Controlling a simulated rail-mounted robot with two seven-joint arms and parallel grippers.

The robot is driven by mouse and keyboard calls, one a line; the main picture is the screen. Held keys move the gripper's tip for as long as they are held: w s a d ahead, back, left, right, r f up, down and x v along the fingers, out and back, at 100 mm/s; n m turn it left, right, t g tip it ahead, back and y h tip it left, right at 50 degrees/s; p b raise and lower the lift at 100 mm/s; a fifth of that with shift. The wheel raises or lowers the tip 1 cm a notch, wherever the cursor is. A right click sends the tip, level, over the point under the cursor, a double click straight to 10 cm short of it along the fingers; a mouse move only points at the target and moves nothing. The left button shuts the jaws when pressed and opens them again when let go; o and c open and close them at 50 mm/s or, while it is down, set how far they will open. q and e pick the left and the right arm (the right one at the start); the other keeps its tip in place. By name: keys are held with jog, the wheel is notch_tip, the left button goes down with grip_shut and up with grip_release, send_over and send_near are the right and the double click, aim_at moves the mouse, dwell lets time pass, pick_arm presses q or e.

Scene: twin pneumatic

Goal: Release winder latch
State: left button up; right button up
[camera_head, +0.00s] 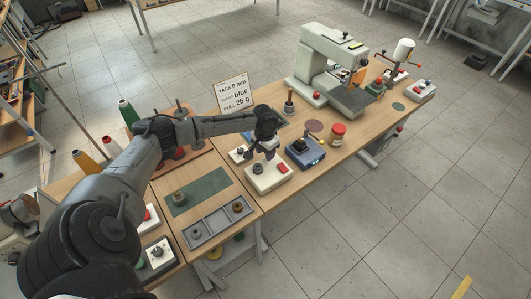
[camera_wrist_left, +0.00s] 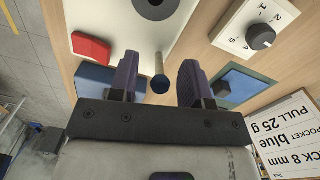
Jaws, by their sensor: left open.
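The bobbin winder (camera_head: 262,184) is a white box on the wooden table with a red button (camera_head: 282,168) and a dark round hub. In the left wrist view its white top (camera_wrist_left: 120,22) fills the upper middle, with the red button (camera_wrist_left: 90,47) at left. A slim post with a dark rounded end (camera_wrist_left: 159,83), likely the latch, stands from it. My left gripper (camera_head: 268,153) is above the winder, pointing down. In the wrist view its open fingers (camera_wrist_left: 160,82) lie on either side of the post, with gaps showing. My right gripper is not in view.
A white dial box (camera_wrist_left: 250,30) is beside the winder. A blue device (camera_head: 305,153) and a red-lidded jar (camera_head: 337,134) stand to its right. A sign (camera_head: 233,93) and sewing machine (camera_head: 325,65) stand behind. A grey tray (camera_head: 218,222) is at front left.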

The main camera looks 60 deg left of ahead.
pick_arm(q)
jog(key=shift+f, duration=0.2)
jog(key=shift+c, duration=0.3)
grip_shut()
jog(key=p, duration=0.1)
jog(key=g+p, duration=0.1)
jog(key=p, duration=0.1)
jog(key=shift+w+r, duration=0.2)
jog(key=shift+r, duration=0.1)
jog(key=shift+w+f+g+p, duration=0.1)
jog(key=shift+g+p, duration=0.2)
jog(key=shift+f+g, duration=0.15)
jog(key=shift+g, duration=0.15)
jog(key=shift+o, duration=0.3)
grip_release()
